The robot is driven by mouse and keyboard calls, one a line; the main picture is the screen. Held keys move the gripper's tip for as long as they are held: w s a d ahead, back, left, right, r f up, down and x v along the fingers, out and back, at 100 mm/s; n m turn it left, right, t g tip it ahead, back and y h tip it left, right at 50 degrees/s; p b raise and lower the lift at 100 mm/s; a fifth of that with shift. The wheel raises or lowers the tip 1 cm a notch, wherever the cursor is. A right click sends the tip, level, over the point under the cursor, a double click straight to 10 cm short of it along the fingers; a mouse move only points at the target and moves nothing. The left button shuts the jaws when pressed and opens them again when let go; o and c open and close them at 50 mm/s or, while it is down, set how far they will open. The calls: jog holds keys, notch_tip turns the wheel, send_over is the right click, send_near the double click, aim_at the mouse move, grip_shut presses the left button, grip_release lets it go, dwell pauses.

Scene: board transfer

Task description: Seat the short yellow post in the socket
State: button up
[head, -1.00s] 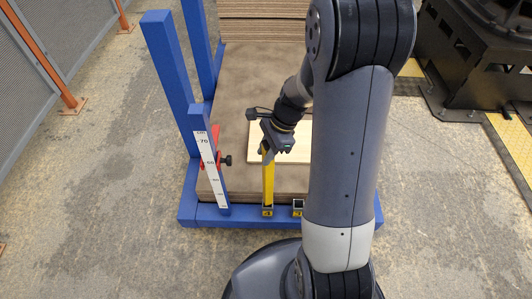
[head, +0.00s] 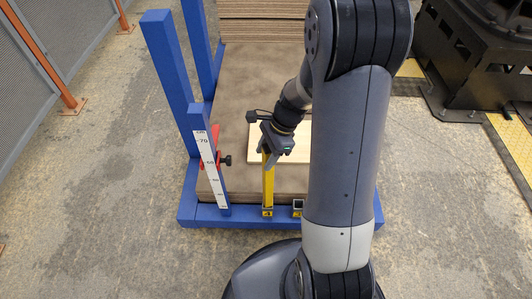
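The short yellow post (head: 268,187) stands upright at the front edge of the blue rack. Its lower end is in the left socket (head: 267,211), a small dark holder with a yellow label; how deep it sits is hidden. My gripper (head: 267,160) is at the top of the post, pointing down. Its fingers look spread, one on each side of the post, with yellow showing between them. Whether a finger still touches the post is too small to tell.
A second, empty socket (head: 298,205) is to the right, partly behind my arm. A blue upright with a white scale (head: 210,165) and a red clamp with a black knob (head: 225,160) stand close on the left. A pale board (head: 255,145) lies on the brown stack (head: 240,90).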

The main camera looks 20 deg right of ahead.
jog(key=p+v, duration=0.4)
jog(key=v, duration=0.9)
jog(key=shift+r, duration=0.2)
jog(key=shift+a+f, duration=0.1)
jog(key=shift+a, duration=0.05)
jog(key=b+x, duration=0.4)
jog(key=x, duration=0.9)
jog(key=shift+r, duration=0.4)
jog(key=shift+f, duration=0.15)
